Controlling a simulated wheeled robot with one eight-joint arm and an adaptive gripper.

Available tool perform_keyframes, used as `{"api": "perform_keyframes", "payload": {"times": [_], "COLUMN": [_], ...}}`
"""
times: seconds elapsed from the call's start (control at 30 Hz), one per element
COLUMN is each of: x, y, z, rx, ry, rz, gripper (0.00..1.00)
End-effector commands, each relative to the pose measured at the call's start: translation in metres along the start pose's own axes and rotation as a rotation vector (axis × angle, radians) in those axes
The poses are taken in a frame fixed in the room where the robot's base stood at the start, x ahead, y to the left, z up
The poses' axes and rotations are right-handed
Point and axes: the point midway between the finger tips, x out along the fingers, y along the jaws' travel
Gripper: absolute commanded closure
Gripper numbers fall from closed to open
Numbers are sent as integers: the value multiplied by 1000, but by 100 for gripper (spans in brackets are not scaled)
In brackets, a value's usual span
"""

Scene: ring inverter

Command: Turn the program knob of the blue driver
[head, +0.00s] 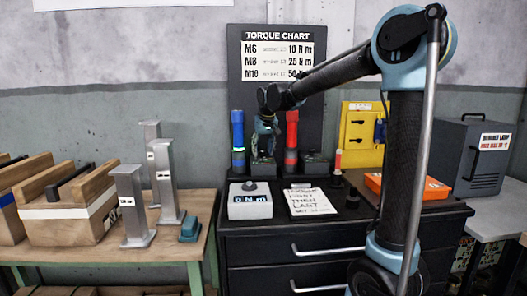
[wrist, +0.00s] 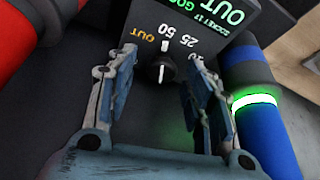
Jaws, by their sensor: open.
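The blue driver (head: 238,140) stands upright on the dark cabinet, left of the red driver (head: 291,135). In the wrist view the blue driver (wrist: 262,110) is on the right, with a lit green ring. The program knob (wrist: 160,68) is dark with a pale pointer line, on a dark face marked OUT, 50 and 25. My gripper (wrist: 160,65) is open, its blue-padded fingers on either side of the knob; contact cannot be told. In the head view my gripper (head: 266,125) hangs between the two drivers, and the knob cannot be made out.
A green-lettered display (wrist: 215,15) sits beside the knob, and the red driver (wrist: 35,35) is at the wrist view's upper left. In front of the drivers are a white box (head: 250,205) and a written card (head: 310,202). An orange case (head: 410,186) is to the right.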

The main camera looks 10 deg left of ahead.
Motion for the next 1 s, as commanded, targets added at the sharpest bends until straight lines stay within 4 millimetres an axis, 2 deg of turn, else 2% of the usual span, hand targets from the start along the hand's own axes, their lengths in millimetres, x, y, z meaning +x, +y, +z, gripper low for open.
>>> {"api": "perform_keyframes", "payload": {"times": [0.13, 0.23, 0.7, 0.83, 1.0], "x": [-4, -14, -96, -110, -118], "y": [0, 0, 0, 0, 1], "z": [0, 0, 0, -1, 0], "rx": [0, -1, -1, -1, 0], "ry": [0, 0, -1, -1, -1], "rz": [-1, -1, -1, -1, -1], "gripper": [52, 52, 52, 52, 52]}}
